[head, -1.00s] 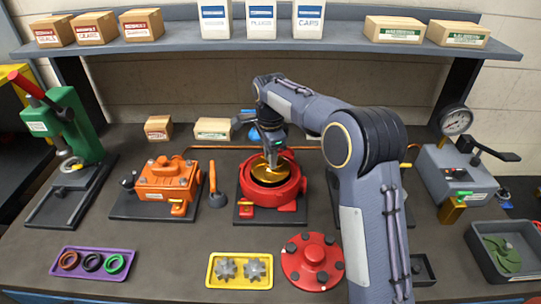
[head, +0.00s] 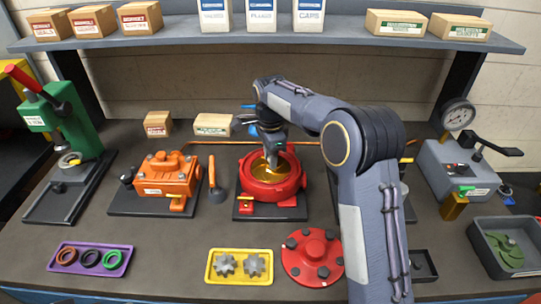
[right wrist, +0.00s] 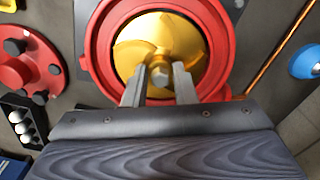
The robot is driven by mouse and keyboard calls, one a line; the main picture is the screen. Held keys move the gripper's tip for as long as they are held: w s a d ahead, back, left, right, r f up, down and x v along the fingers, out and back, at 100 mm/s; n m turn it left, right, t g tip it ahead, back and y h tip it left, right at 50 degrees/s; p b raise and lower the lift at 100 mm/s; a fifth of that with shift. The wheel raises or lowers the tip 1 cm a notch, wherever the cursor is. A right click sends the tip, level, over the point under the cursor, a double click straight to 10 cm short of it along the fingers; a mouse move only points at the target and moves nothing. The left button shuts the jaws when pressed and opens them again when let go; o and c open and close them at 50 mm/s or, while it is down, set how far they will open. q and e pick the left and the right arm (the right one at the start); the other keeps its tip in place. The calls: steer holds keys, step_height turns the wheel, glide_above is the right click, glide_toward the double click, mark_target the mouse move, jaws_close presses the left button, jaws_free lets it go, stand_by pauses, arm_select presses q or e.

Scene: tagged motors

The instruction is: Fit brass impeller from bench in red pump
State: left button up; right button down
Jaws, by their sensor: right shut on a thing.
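The red pump (head: 252,190) stands open on a dark base plate at the middle of the bench. The brass impeller (head: 258,167) is inside the pump's round red housing; in the right wrist view the impeller (right wrist: 185,40) shows gold vanes ringed by the red rim (right wrist: 91,50). My right gripper (right wrist: 160,85) is shut on the impeller's grey centre hub, pointing down into the housing. In the head view the right gripper (head: 272,160) partly hides the impeller. Whether the impeller rests on the bottom of the housing cannot be told. My left gripper is not in view.
The red pump cover (head: 313,257) lies in front of the pump, beside a yellow tray (head: 240,280) with grey gears. An orange pump (head: 168,180) stands left, a green press (head: 65,125) further left, and a gauge unit (head: 455,170) right.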

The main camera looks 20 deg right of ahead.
steer(key=shift+f+b, duration=1)
steer(key=shift+f, duration=0.75)
steer(key=c, duration=1.1)
jaws_free()
step_height(320, 180, up, 6)
steer(key=p, duration=0.5)
steer(key=shift+p, duration=0.4)
steer(key=shift+r, duration=0.35)
step_height(320, 180, up, 7)
steer(key=shift+b, duration=0.35)
